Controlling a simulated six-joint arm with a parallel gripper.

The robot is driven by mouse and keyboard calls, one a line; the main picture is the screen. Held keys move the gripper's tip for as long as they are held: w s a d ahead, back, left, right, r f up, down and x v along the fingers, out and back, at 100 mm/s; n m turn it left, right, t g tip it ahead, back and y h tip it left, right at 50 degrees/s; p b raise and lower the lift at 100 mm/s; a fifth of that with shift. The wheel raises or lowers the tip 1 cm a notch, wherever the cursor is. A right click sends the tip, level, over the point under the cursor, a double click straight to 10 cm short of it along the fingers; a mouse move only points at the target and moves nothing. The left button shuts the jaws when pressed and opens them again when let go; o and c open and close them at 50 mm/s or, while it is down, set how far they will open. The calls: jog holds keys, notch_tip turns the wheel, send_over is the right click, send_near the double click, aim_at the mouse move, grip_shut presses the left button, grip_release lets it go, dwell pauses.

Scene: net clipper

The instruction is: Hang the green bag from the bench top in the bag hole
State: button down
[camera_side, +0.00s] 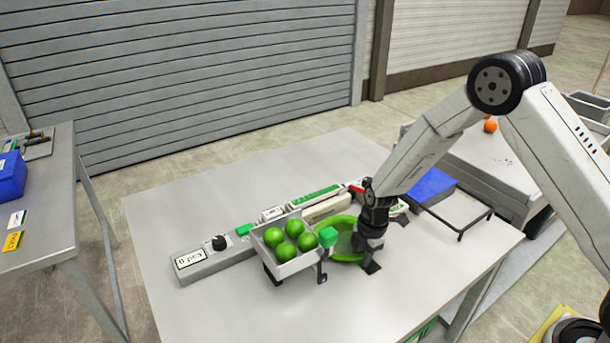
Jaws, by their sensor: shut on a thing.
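A round green piece with a bright green rim, which looks like the green bag (341,252), is at the middle of the bench top (240,310), just right of the tray of green balls. My gripper (366,257) points down at its right side and is shut on it. The fingers and wrist cover that side, so the exact grip is hidden. I cannot make out the bag hole, nor tell whether the bag touches the bench.
A long grey control box (213,262) lies behind. A blue panel (433,185) and black frame are at right. The front left bench is clear.

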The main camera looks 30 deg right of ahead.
jog(key=shift+f, duration=0.5)
dwell(0.3)
jog(key=shift+c, duration=2.2)
grip_release()
jog(key=shift+r, duration=0.1)
notch_tip(320, 180, up, 9)
